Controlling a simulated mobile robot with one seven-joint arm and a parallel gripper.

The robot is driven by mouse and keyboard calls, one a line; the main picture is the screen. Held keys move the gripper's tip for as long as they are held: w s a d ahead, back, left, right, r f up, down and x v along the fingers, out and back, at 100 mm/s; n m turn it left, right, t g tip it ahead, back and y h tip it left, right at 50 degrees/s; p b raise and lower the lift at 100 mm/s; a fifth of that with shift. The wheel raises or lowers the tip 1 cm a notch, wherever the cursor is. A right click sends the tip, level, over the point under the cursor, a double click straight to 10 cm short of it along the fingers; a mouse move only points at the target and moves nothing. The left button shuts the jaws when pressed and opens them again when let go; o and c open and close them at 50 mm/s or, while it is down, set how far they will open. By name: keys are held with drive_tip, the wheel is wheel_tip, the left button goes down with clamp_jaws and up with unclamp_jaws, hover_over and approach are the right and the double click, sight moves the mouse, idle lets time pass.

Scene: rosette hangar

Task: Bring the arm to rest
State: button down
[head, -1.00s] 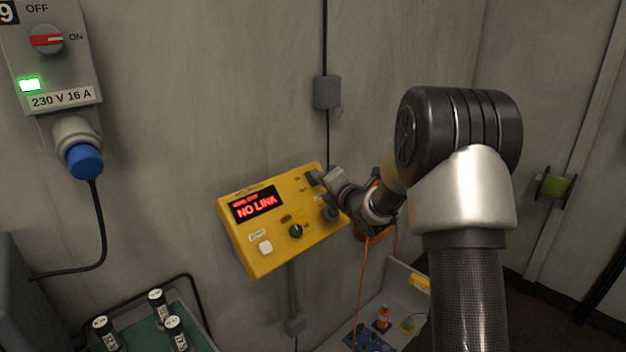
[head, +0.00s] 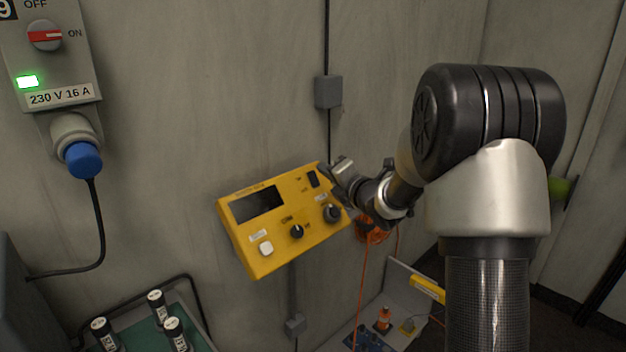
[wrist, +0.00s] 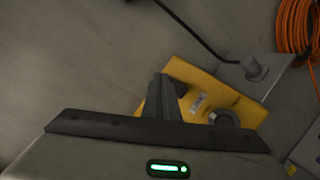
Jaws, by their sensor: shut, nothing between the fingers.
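My gripper (head: 334,168) is at the upper right corner of the yellow control box (head: 268,243), just right of its black rocker switch (head: 313,179). I cannot tell whether it touches the box. In the wrist view the two fingers (wrist: 162,92) are together with nothing held, in front of the yellow box (wrist: 238,106). The box's display (head: 256,204) is dark. Two black knobs and a white button (head: 265,249) show on its face. My arm reaches in from the right.
A wall switch box (head: 48,65) with a green lamp and a blue plug (head: 83,160) is at upper left. Several black cylinders stand on a green tray (head: 135,338) at lower left. An orange cable coil (wrist: 298,30) hangs near the gripper. The wall above the yellow box is mostly clear.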

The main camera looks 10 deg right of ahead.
drive_tip(key=shift+s+d+r, duration=0.25)
drive_tip(key=shift+d+r, duration=0.05)
drive_tip(key=shift+r, duration=0.15)
drive_tip(key=s+d+r+m+g+h+p, duration=0.35)
drive_tip(key=s+r+m+h, duration=0.25)
drive_tip(key=s+r+m, duration=0.6)
drive_tip(key=s+a+f+m+g+p, duration=0.1)
drive_tip(key=s+m, duration=0.4)
drive_tip(key=s, duration=0.5)
drive_tip(key=s+a+f+m+g+p, duration=0.1)
drive_tip(key=s+m, duration=0.4)
drive_tip(key=s, duration=0.5)
drive_tip(key=s+a+f+m+g+p, duration=0.1)
drive_tip(key=s+a+f+m+g, duration=0.1)
drive_tip(key=s, duration=0.9)
drive_tip(key=f+m+g, duration=0.1)
drive_tip(key=m+g, duration=0.1)
drive_tip(key=m, duration=0.1)
drive_tip(key=shift+m+y, duration=0.3)
drive_tip(key=shift+g, duration=0.25)
